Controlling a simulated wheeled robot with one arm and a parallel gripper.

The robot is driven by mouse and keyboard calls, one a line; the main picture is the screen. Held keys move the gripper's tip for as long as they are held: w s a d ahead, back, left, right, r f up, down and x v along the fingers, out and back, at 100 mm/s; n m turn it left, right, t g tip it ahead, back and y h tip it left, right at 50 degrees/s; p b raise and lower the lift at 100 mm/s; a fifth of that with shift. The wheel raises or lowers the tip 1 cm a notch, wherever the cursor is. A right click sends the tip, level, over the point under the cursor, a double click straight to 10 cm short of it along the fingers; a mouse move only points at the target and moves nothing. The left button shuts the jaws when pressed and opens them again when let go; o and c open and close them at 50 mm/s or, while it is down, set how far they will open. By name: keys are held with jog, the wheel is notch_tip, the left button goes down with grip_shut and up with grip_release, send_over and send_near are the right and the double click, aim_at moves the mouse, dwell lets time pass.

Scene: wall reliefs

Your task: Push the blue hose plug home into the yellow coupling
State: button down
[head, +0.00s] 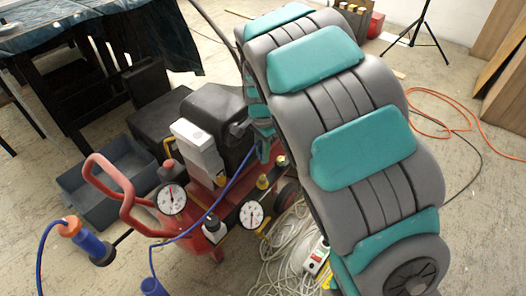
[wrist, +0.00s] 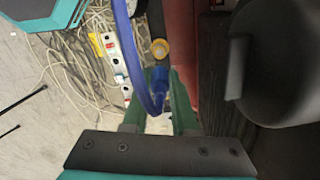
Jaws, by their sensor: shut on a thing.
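My gripper (wrist: 160,88) is shut on the blue hose plug (wrist: 160,74) between its green fingers in the wrist view. A blue hose loops up from the plug. The yellow coupling (wrist: 160,49), a round yellow ring, shows just beyond the plug; I cannot tell whether they touch. In the head view the yellow coupling (head: 263,182) stands on the red compressor. The blue hose (head: 215,210) rises toward my gripper there, where my teal-and-grey arm hides most of the gripper and the plug.
The red compressor (head: 130,203) carries gauges (head: 172,199) and a black motor housing. A black cylinder (wrist: 282,65) is close on the right in the wrist view. Pale cables and a power strip (head: 318,258) lie on the floor. A grey bin (head: 85,190) stands left.

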aim_at(262, 163)
jog(key=shift+f, duration=0.1)
jog(key=shift+f+b, duration=0.95)
jog(key=shift+f, duration=1.85)
jog(key=shift+f+b, duration=0.5)
jog(key=shift+f, duration=1.1)
jog(key=c, duration=0.6)
grip_release()
jog(key=shift+r, duration=0.15)
jog(key=shift+r, duration=3.8)
